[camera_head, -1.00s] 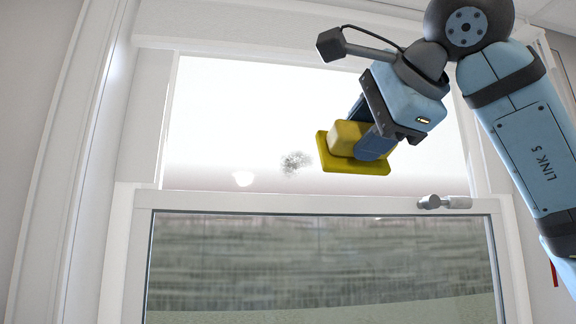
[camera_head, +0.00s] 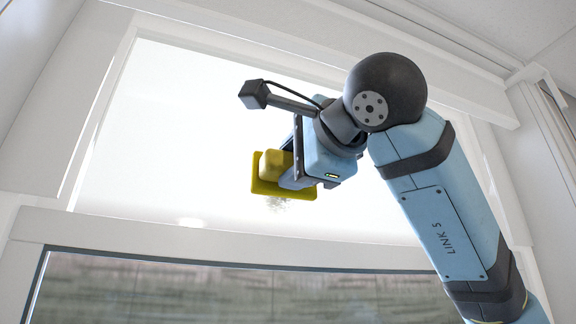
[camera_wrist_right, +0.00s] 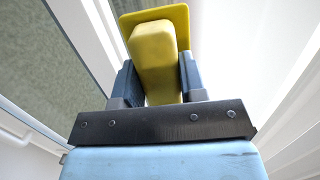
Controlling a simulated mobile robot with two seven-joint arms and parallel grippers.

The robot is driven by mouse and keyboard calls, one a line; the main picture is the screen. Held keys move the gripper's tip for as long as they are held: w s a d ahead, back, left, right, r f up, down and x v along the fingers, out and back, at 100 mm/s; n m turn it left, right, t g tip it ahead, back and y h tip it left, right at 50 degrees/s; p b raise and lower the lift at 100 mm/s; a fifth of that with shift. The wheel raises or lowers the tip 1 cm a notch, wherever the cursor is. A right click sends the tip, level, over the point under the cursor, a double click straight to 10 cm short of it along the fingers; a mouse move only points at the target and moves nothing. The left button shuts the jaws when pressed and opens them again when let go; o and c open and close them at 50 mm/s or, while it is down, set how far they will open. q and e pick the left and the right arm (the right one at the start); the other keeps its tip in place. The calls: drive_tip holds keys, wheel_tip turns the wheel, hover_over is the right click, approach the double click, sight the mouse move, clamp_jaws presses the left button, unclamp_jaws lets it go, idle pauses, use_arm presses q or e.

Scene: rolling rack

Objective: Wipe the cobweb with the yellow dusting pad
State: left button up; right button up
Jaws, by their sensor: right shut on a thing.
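The yellow dusting pad (camera_head: 262,190) has a flat plate and a block-shaped grip. My right gripper (camera_head: 288,176) is shut on the grip block and holds the pad up in front of the window. In the right wrist view the pad (camera_wrist_right: 152,55) sits between both fingers of my right gripper (camera_wrist_right: 158,85). The cobweb (camera_head: 279,205) is a small grey smudge just below the pad's lower edge, its upper part hidden by the pad. I cannot tell whether the pad touches it. My left gripper is not in view.
The bright upper window pane (camera_head: 150,130) lies behind the pad. A white frame rail (camera_head: 200,240) runs below it, above a darker lower pane (camera_head: 230,295). A white wall and ceiling edge (camera_head: 480,40) are at the upper right.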

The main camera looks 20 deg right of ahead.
drive_tip(key=shift+w+r, duration=0.1)
drive_tip(key=shift+w, duration=0.25)
drive_tip(key=shift+w+p, duration=0.3)
drive_tip(key=shift+w, duration=0.05)
drive_tip(key=w+p, duration=0.1)
drive_tip(key=w, duration=0.2)
drive_tip(key=shift+w+a, duration=0.1)
drive_tip(key=shift+w, duration=0.2)
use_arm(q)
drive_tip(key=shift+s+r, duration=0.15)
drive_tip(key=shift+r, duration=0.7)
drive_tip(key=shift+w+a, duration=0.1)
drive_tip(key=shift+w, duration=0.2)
use_arm(e)
drive_tip(key=shift+w, duration=0.1)
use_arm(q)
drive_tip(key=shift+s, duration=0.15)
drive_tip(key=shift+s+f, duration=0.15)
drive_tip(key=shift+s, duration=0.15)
use_arm(e)
drive_tip(key=shift+w, duration=0.4)
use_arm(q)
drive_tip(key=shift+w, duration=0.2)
